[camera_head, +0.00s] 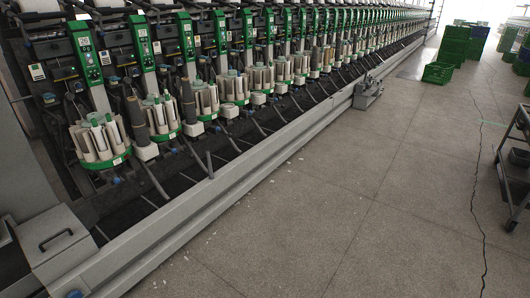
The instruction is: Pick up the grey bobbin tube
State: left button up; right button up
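Neither of my grippers is in view. A dark grey upright tube (137,121) stands at the near left end of the cone winder (215,180), beside a round magazine (104,160) with a green rim holding pale tubes. A second dark grey tube (188,101) stands at the following winding station. Both look slim and tapered. I cannot tell for certain which of them is the grey bobbin tube. Similar smaller shapes further along the row are too small to make out.
A grey rail (230,185) runs along the machine's front. A grey box with a handle (58,241) is at the near left. Green crates (438,73) stand far back; a dark trolley (514,165) is at the right edge. The floor between is clear, with scattered white scraps.

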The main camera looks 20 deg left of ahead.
aim_at(211, 174)
jog(key=u, duration=0.1)
jog(key=i, duration=1.7)
jog(key=u, duration=0.75)
